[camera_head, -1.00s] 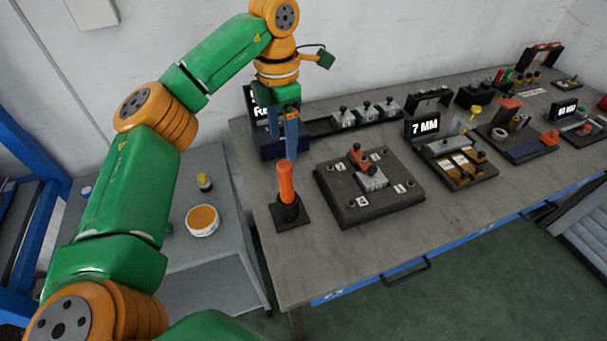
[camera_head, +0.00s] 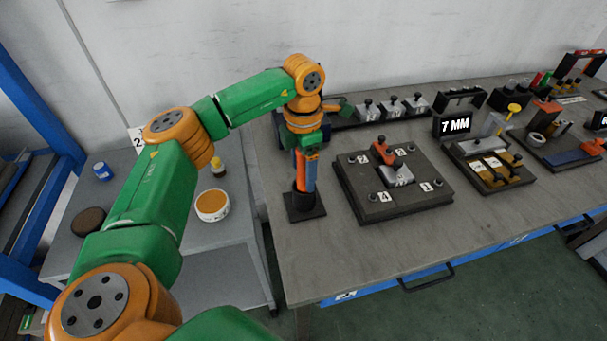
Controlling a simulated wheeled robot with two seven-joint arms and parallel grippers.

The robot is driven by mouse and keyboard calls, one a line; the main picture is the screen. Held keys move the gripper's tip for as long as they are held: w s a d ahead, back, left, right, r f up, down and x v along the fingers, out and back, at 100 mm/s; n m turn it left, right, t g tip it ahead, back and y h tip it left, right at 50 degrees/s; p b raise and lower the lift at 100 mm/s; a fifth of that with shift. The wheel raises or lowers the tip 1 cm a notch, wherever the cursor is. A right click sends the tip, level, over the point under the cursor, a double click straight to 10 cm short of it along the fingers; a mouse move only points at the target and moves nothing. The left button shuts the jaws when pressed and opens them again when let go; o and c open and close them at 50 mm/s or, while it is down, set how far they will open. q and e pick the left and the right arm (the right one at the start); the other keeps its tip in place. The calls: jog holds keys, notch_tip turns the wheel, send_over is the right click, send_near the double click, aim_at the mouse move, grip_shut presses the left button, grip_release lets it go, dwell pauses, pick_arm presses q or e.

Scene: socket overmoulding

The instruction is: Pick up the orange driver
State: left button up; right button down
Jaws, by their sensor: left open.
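The orange driver (camera_head: 301,174) stands upright in a dark holder with a square base (camera_head: 305,211) near the left end of the workbench. My left gripper (camera_head: 306,172) points down right at the driver, with its blue fingers alongside the orange handle. The gripper is open, and the near finger hides part of the handle. I cannot tell whether the fingers touch it. My right gripper is not in view.
A dark fixture plate (camera_head: 395,205) with numbered corners lies just right of the holder. Further right are a "7 MM" sign (camera_head: 455,126) and a tray of brass parts (camera_head: 491,166). A lower grey table (camera_head: 228,265) at left holds a round tub (camera_head: 212,205).

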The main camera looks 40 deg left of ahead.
pick_arm(q)
jog(key=shift+w, duration=0.1)
grip_shut()
dwell(0.3)
